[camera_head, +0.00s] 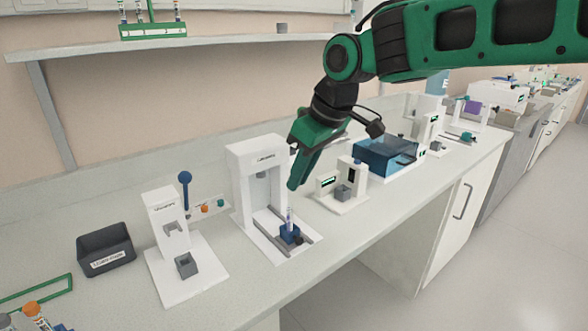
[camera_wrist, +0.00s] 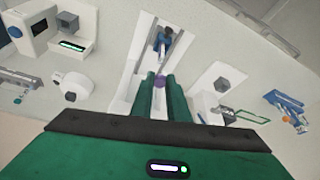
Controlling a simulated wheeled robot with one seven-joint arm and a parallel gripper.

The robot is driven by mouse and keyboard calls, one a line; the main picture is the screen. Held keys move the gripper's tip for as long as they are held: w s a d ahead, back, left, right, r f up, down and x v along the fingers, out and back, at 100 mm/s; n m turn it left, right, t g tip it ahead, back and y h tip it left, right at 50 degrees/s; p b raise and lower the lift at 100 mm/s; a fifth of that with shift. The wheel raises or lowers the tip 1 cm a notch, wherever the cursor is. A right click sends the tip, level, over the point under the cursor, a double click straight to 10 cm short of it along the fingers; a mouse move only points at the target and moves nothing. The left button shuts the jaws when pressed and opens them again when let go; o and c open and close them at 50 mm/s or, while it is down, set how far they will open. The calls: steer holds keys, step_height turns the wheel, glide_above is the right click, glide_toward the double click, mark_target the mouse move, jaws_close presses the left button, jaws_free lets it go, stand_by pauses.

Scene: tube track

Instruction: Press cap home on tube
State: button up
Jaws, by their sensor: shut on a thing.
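My gripper (camera_head: 293,185) points down at the white station with a tall frame (camera_head: 244,190). In the wrist view its green fingers (camera_wrist: 160,80) are shut on a small purple cap (camera_wrist: 159,82) between their tips. The cap is hidden by the fingers in the head view. A clear, slim tube (camera_head: 290,217) stands upright in a blue holder (camera_head: 289,235) between two grey rails at the front of the station. The blue holder also shows in the wrist view (camera_wrist: 163,40), beyond the fingertips. The cap is apart from the tube.
A white stand with a blue-knobbed lever (camera_head: 185,178) is left of the station. A dark bin (camera_head: 105,250) stands farther left. A small white device with a grey block (camera_head: 343,192) and a blue clear-lidded box (camera_head: 386,154) are to the right. A shelf (camera_head: 190,42) runs above.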

mark_target(290, 205)
steer(key=shift+w+a+r, duration=0.35)
steer(key=shift+w+a, duration=0.2)
steer(key=shift+w, duration=0.1)
steer(key=shift+f, duration=2.7)
steer(key=shift+s, duration=0.1)
steer(key=shift+f, duration=0.6)
stand_by(0.5)
steer(key=o, duration=0.8)
